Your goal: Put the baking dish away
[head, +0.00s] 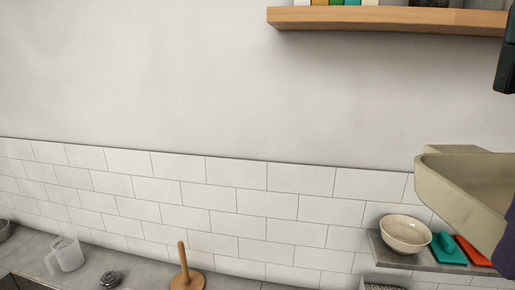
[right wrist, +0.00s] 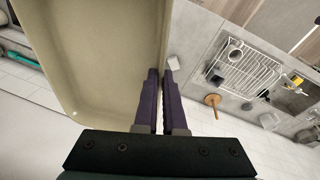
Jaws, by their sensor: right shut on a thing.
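The baking dish (head: 465,195) is beige with a raised rim and hangs in the air at the right edge of the head view, tilted and partly cut off. It also fills the left of the right wrist view (right wrist: 95,60). My right gripper (right wrist: 162,78) has purple fingers shut on the dish's side wall, one inside and one outside. Only a sliver of a purple finger shows at the right edge of the head view. The wire rack (right wrist: 248,72) lies on the counter in the right wrist view, away from the dish. My left gripper is in neither view.
A low grey shelf (head: 375,248) below the dish bears a bowl (head: 405,232) and teal and red items. A wooden shelf (head: 390,18) is high on the wall. A wooden holder (head: 187,272) and a clear jug (head: 67,254) stand on the counter.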

